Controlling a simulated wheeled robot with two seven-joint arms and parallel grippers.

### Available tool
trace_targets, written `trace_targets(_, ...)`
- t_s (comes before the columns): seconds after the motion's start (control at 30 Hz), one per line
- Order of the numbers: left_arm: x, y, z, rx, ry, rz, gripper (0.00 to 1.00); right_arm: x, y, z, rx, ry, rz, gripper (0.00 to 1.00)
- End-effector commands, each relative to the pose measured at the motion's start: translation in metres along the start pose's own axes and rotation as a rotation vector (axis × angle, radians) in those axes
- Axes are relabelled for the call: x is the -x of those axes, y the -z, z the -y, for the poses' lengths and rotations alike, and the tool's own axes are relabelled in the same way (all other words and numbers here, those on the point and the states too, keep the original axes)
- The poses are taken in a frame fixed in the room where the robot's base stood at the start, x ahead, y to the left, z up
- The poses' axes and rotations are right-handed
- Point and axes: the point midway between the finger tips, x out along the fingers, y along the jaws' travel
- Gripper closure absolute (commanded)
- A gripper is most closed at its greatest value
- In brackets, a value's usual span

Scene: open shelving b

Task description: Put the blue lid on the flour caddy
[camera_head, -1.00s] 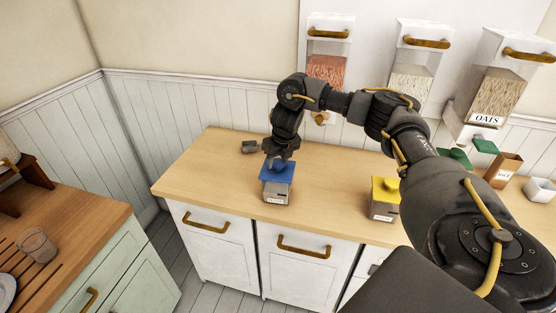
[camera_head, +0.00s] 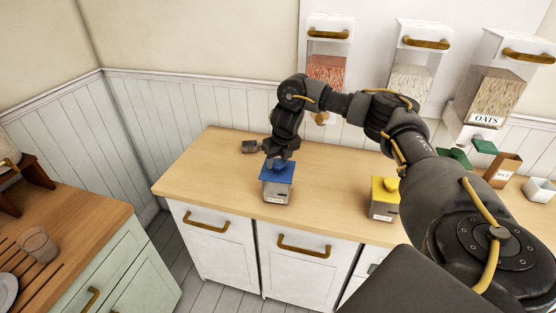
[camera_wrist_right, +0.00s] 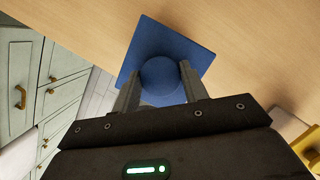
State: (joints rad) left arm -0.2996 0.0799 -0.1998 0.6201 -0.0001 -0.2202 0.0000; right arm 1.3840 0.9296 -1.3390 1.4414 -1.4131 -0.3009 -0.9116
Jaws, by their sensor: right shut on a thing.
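The blue lid (camera_head: 277,173) is on top of the flour caddy (camera_head: 276,192), a grey box with a small label on its front, near the counter's front edge. Whether the lid is fully seated I cannot tell. My right gripper (camera_head: 279,162) reaches down from above and is shut on the lid's round knob. In the right wrist view the gripper (camera_wrist_right: 160,85) has its fingers on both sides of the blue knob, and the square lid (camera_wrist_right: 200,52) hides the caddy below it. My left gripper is not in view.
A yellow-lidded caddy (camera_head: 384,200) stands to the right on the wooden counter (camera_head: 225,165). A small dark object (camera_head: 250,147) lies behind the blue lid. Dispensers (camera_head: 328,70) hang above.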

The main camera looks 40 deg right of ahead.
Motion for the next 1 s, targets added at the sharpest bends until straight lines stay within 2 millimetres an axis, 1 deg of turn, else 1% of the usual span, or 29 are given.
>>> trace_targets(0.5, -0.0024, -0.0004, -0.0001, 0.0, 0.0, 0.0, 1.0, -0.0066, 0.0019, -0.0002, 0.0, 0.0, 0.0, 0.8)
trace_targets(1.0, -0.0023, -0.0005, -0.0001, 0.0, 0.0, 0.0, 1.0, -0.0075, 0.0021, 0.0, 0.0, 0.0, 0.0, 0.8)
